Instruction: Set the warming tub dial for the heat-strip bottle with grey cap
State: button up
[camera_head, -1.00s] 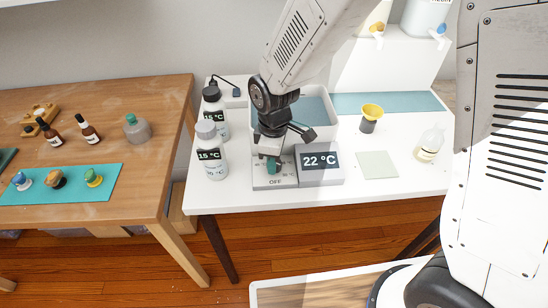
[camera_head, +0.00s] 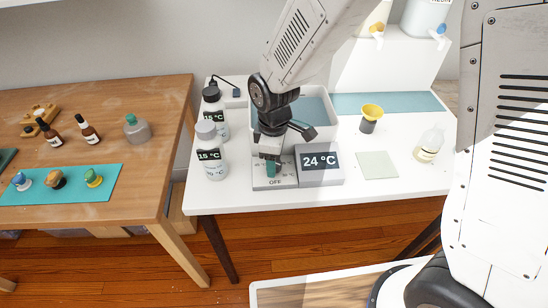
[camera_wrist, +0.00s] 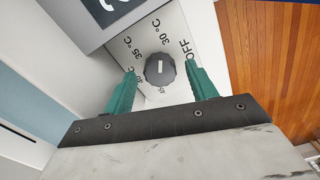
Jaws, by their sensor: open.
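The warming tub (camera_head: 344,131) stands behind the control box (camera_head: 327,176), whose display reads 24 °C. In the wrist view the dark round dial (camera_wrist: 160,70) is surrounded by OFF, 30 °C, 35 °C and further marks. Its white line points up the picture, roughly between 35 °C and 30 °C. My gripper (camera_wrist: 161,72) is open, its green fingers on either side of the dial; contact is unclear. In the head view my gripper (camera_head: 272,166) hides the dial.
A dark-capped bottle (camera_head: 213,112) stands behind the grey-capped one, close left of my gripper. To the right are a yellow-topped cup (camera_head: 370,118), a pale square pad (camera_head: 378,165) and a clear jar (camera_head: 429,145). A wooden table (camera_head: 130,190) with small bottles is at left.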

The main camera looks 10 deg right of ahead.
notch_tip(320, 180, up, 8)
jog(key=shift+f, duration=0.25)
dwell(0.5)
jog(key=shift+s+d+m, duration=0.1)
jog(key=shift+s+m, duration=0.05)
jog(key=shift+m, duration=0.15)
jog(key=s+d+r+m, duration=0.7)
jog(key=s+d, duration=0.3)
jog(key=s+d+r+m+t, duration=0.1)
jog(key=s+d+r+m, duration=0.6)
jog(key=s+d, duration=0.3)
jog(key=shift+d+r, duration=0.35)
jog(key=shift+r, duration=0.4)
